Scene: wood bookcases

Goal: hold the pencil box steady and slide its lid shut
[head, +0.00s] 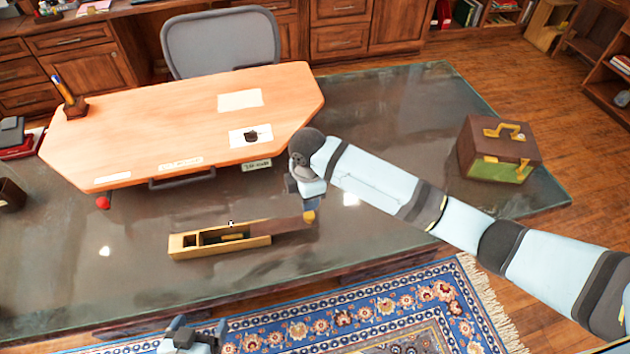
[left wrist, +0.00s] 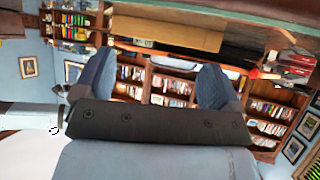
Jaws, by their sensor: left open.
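The pencil box (head: 222,252) is a long, light-wood box lying on the dark glossy desk, with open compartments at its left part. Its dark brown lid (head: 280,226) sticks out past the box's right end, so the box is partly open. My right gripper (head: 309,213) is at the outer right end of the lid; whether its fingers are shut there cannot be made out. My left gripper (head: 198,327) is at the bottom edge of the head view, in front of the desk and apart from the box. Its two spread, empty fingers show in the left wrist view (left wrist: 153,82).
A pale wooden desk panel (head: 190,130) with papers and a pencil holder (head: 70,100) lies behind the box. A brown case (head: 498,150) stands at the right. The dark desktop (head: 120,285) is clear around the box. A blue rug (head: 375,315) lies in front.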

